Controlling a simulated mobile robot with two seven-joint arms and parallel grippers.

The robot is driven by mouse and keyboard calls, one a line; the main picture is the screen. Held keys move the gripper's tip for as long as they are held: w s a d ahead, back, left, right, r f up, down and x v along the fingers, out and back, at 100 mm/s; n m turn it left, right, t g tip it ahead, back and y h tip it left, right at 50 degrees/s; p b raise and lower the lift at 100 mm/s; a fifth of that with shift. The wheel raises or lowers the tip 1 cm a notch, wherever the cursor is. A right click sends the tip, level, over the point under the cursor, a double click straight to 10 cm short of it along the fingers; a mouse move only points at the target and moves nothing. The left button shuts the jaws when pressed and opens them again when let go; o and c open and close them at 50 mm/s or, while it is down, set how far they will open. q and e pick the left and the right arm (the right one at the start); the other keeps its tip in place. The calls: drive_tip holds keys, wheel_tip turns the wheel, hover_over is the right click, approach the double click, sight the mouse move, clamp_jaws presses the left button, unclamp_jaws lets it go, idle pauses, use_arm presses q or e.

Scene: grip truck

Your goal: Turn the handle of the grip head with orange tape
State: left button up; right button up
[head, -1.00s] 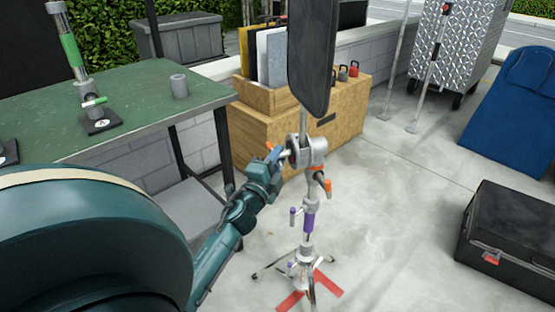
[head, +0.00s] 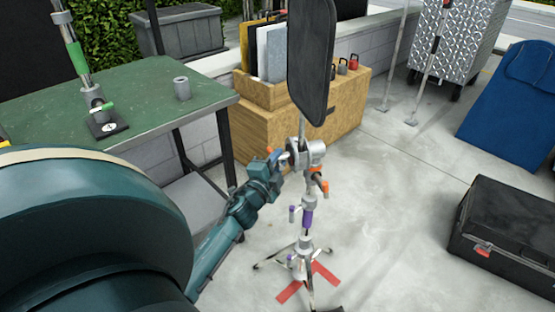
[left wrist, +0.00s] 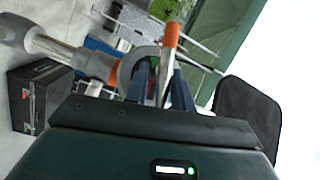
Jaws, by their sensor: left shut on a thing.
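The silver grip head (head: 315,151) with orange tape sits near the top of a light stand (head: 306,240). It holds a black flag (head: 312,60) above it on a thin rod. My left gripper (head: 283,156) is at the left side of the grip head. In the left wrist view, my left gripper (left wrist: 160,82) has its fingers on either side of the metal handle (left wrist: 166,62), which has an orange-taped end (left wrist: 171,35), and is shut on it. The round silver head lies beside the fingers. My right gripper is out of view.
A green table (head: 150,110) with a grey cup (head: 182,88) is at the left. A wooden crate (head: 262,128) stands behind the stand. A black case (head: 505,235) and a blue padded object (head: 515,115) are at the right. Concrete floor lies open between.

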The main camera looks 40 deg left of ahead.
use_arm(q)
drive_tip(key=o, duration=1)
drive_tip(key=shift+c, duration=0.2)
drive_tip(key=v, duration=1.3)
drive_tip(key=shift+s, duration=0.1)
